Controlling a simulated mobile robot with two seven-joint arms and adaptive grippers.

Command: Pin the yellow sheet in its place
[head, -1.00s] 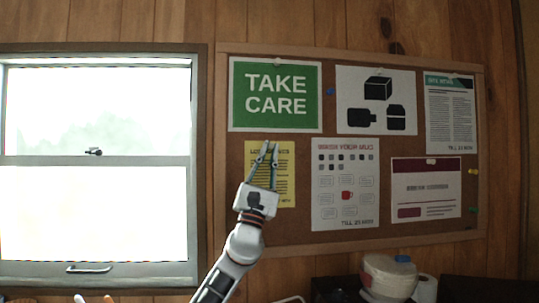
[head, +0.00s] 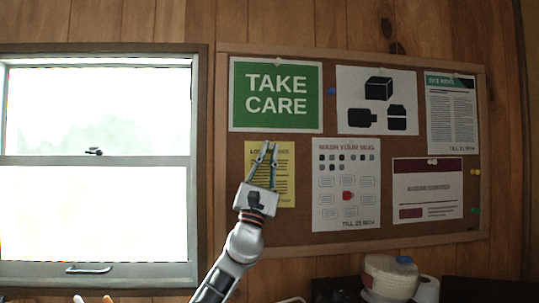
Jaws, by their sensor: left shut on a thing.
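The yellow sheet (head: 285,179) is flat against the cork board (head: 400,233), below the green "TAKE CARE" poster and left of the "WASH YOUR MUG" sheet. My left gripper (head: 266,148) is in front of the sheet, its fingertips near the sheet's top edge, and it covers part of the sheet. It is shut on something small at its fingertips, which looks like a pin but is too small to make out. Whether it touches the board I cannot tell. My right gripper is not in view.
Other sheets hang on the board: the green poster (head: 276,95), a box picture (head: 377,101), a mug sheet (head: 346,185), a text sheet (head: 451,114) and a purple-banded sheet (head: 428,189). Spare pins, one blue (head: 331,91), sit in the cork. A window (head: 96,160) is at left.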

